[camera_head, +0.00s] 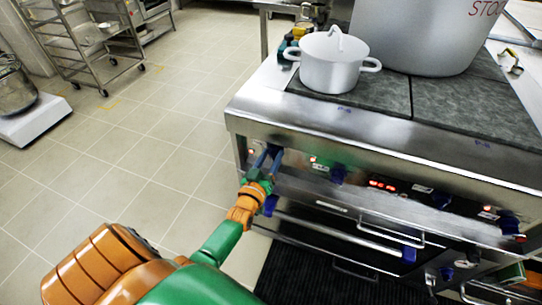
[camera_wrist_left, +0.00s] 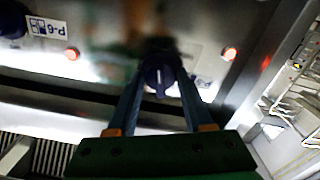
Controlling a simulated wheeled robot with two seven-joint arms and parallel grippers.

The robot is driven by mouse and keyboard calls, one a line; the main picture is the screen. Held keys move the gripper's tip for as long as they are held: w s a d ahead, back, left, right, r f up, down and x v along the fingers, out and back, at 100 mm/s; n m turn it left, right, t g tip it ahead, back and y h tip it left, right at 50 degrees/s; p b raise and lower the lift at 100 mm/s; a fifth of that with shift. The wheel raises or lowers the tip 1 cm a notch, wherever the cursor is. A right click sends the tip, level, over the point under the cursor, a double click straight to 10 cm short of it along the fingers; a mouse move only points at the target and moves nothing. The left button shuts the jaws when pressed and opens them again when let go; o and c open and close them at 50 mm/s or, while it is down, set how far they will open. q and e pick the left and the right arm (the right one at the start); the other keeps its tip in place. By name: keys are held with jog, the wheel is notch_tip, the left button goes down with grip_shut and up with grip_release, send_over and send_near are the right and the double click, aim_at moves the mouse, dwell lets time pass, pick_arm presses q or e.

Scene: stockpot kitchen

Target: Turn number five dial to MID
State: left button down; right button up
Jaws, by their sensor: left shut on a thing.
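My left gripper (camera_head: 268,158) reaches the front panel of the stove at its left end. Its two blue fingers are shut on a dark blue dial (camera_wrist_left: 158,78), one finger on each side. A pale pointer line shows on the dial's face in the left wrist view. In the head view the fingers mostly hide this dial. The small label beside it is too blurred to read, so I cannot tell its number or setting. Another dial (camera_wrist_left: 10,22), next to a label reading P-6 (camera_wrist_left: 46,27), sits at the upper left.
More blue dials (camera_head: 338,174) line the panel to the right, with red displays (camera_head: 383,184). Oven handles (camera_head: 390,235) jut out below.

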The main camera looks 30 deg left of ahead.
pick_arm(q)
jog(key=shift+m, duration=0.3)
jog(key=shift+c, duration=1.5)
grip_release()
jog(key=p+v, duration=0.1)
jog(key=v, duration=0.6)
jog(key=shift+s+f, duration=0.1)
